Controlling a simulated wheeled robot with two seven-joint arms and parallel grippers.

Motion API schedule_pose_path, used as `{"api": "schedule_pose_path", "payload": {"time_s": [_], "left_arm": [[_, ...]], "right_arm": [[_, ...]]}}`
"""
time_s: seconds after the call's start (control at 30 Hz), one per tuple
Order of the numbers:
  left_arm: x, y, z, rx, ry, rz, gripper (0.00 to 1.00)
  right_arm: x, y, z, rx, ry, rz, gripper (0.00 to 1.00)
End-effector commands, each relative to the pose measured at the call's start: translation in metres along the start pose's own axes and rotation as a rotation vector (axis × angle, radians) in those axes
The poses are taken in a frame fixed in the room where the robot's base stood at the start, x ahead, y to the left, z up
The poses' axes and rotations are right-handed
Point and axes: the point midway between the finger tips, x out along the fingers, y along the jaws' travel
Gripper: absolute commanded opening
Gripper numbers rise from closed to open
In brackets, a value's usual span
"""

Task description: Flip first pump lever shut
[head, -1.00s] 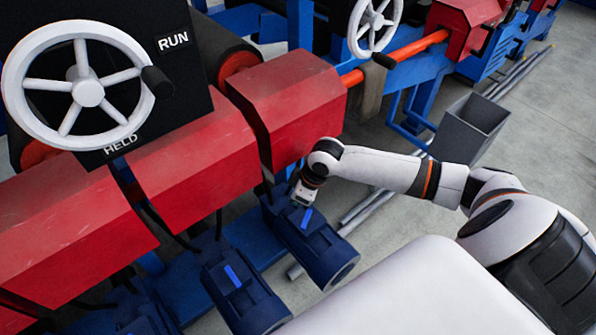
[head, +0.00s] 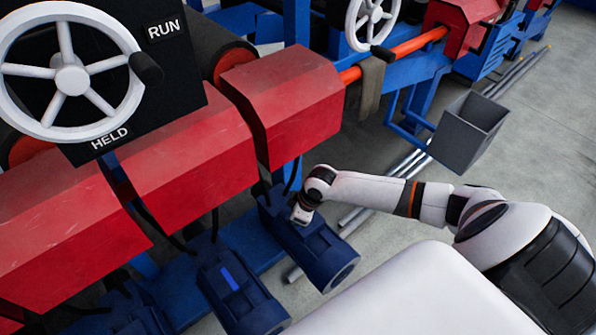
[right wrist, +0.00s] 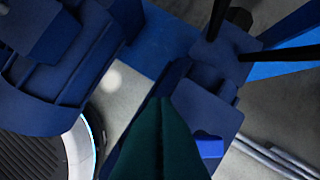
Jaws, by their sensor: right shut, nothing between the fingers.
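A dark blue pump (head: 325,258) stands on the floor frame below the rightmost red housing. My right gripper (head: 300,217) is shut and empty, pointing down at the top of this pump. The pump's lever is hidden behind the gripper in the head view. In the right wrist view a bright blue lever (right wrist: 209,147) shows just right of the dark closed fingers (right wrist: 163,100); I cannot tell whether they touch. A second pump to the left carries a bright blue lever (head: 230,279). My left gripper is not in view.
Red housings (head: 290,110) overhang the pumps from behind. A white handwheel (head: 70,75) sits on a black panel marked RUN and HELD. A grey bin (head: 468,130) and metal rods (head: 370,205) lie to the right, with open floor beyond.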

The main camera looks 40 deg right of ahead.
Motion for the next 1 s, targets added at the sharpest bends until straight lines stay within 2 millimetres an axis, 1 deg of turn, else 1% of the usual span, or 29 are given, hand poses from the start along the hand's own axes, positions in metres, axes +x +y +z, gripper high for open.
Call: {"api": "schedule_pose_path", "payload": {"time_s": [0.03,0.13,0.67,0.87,1.0], "left_arm": [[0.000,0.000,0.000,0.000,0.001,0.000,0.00],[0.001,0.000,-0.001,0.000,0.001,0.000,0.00],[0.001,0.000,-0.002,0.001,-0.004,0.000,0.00],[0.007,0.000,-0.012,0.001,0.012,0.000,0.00],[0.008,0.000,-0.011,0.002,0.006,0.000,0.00]], "right_arm": [[-0.001,0.000,-0.004,0.000,0.001,0.000,0.00],[-0.002,0.000,-0.006,0.000,0.000,0.000,0.00],[-0.004,0.000,-0.007,-0.028,0.000,0.009,0.00],[-0.004,0.001,-0.008,-0.061,-0.001,0.021,0.00],[-0.004,0.001,-0.009,-0.080,0.000,0.027,0.00]]}}
